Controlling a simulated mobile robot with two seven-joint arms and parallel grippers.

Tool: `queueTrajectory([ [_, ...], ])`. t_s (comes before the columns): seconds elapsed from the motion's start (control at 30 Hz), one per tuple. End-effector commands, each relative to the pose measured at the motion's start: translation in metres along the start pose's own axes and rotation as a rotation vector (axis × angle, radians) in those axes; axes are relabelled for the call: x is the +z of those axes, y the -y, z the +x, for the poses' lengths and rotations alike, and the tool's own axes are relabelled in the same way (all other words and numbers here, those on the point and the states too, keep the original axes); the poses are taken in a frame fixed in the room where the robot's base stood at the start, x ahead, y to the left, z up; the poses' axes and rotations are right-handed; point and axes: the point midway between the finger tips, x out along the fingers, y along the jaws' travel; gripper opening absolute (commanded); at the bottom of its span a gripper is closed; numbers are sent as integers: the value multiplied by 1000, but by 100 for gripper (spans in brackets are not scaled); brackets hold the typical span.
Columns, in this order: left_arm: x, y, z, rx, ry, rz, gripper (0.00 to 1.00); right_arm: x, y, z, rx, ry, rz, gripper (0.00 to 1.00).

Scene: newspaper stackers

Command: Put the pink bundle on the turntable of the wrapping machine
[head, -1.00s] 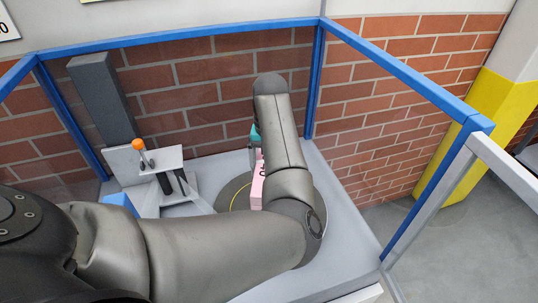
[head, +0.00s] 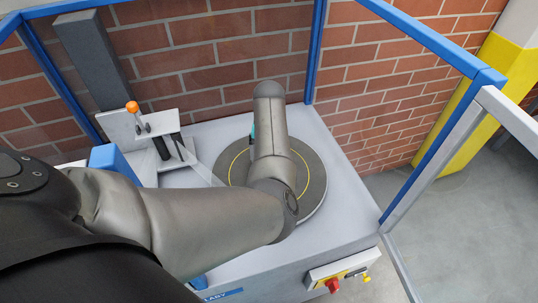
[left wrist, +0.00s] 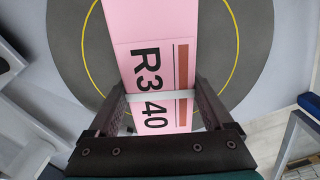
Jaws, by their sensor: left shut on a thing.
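The pink bundle (left wrist: 148,28) fills the middle of the left wrist view, with black print, a brown stripe and a white strap. My left gripper (left wrist: 160,90) is shut on it, one finger on each side. The grey turntable (left wrist: 75,40) with its yellow ring lies behind the bundle. Whether the bundle touches it I cannot tell. In the head view the turntable (head: 314,180) is partly covered by my left arm, which hides the bundle and most of the gripper. My right gripper is not in view.
A blue frame (head: 317,60) surrounds the wrapping machine's grey bed (head: 345,175). A bracket with an orange knob (head: 132,106) and a dark column (head: 95,65) stand left of the turntable. A red switch (head: 332,285) sits on the front edge.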

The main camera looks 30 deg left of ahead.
Motion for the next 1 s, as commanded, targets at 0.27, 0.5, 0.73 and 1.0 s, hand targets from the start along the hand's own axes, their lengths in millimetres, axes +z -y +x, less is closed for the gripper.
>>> queueTrajectory([
  [0.27, 2, 0, 0, -1, 6, 0, 0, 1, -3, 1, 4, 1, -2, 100],
  [0.5, 0, 1, 2, -1, 0, 0, 100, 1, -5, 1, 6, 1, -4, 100],
  [0.73, 0, 0, -1, -1, 1, 0, 100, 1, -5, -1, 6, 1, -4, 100],
  [1.0, 2, 1, -45, -3, 5, -1, 100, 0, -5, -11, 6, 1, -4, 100],
])
